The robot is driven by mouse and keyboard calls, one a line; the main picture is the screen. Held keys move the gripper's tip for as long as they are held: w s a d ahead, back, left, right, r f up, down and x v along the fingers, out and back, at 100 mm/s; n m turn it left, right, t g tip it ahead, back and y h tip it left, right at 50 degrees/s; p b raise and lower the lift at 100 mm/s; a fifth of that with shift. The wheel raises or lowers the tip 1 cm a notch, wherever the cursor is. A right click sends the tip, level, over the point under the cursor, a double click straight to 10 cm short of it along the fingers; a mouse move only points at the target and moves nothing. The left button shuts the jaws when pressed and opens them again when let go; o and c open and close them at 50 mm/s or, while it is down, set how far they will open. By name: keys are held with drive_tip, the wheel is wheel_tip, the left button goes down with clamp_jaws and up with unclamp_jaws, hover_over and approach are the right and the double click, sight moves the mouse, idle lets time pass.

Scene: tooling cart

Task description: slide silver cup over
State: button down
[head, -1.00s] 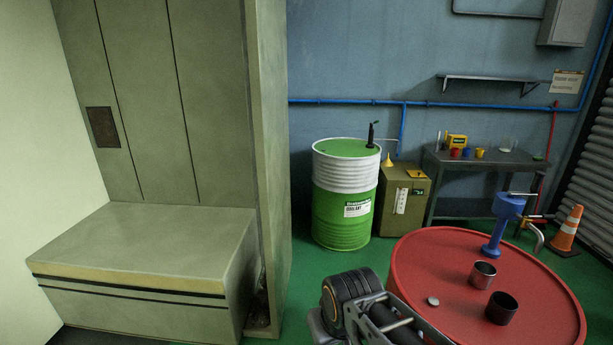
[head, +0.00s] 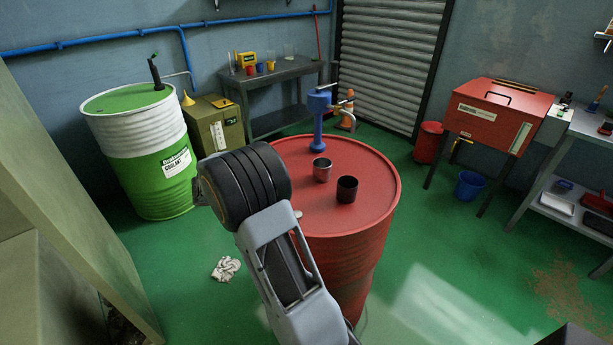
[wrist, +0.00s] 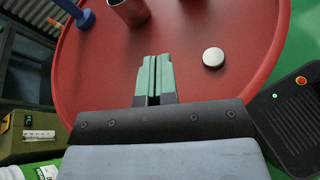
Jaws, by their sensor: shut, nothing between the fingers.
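In the wrist view the silver cup (wrist: 130,10) is cut by the top edge, ahead and a little left of my fingertips. My gripper (wrist: 155,75) is shut and empty, with its green-grey fingers over the drum top, apart from the cup. In the head view my arm hides the gripper.
A blue pump (head: 319,120) stands on the drum's far side. A small round cap (wrist: 213,57) lies on the drum, right of my fingers. A green-and-white drum (head: 140,150) stands at the left. The red drum top is clear on its right.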

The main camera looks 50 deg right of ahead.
sight(314, 167)
drive_tip(key=w+d+f+n+h, duration=0.1)
drive_tip(key=w, duration=0.1)
drive_tip(key=w+d+f+n+h, duration=0.2)
drive_tip(key=shift+w+d+f+h+b, duration=0.15)
drive_tip(key=shift+f+h+b, duration=0.15)
drive_tip(key=shift+b, duration=0.1)
drive_tip(key=shift+d, duration=0.25)
drive_tip(key=p+x, duration=0.1)
drive_tip(key=x, duration=1.2)
drive_tip(key=shift+d, duration=0.3)
drive_tip(key=shift+w, duration=0.1)
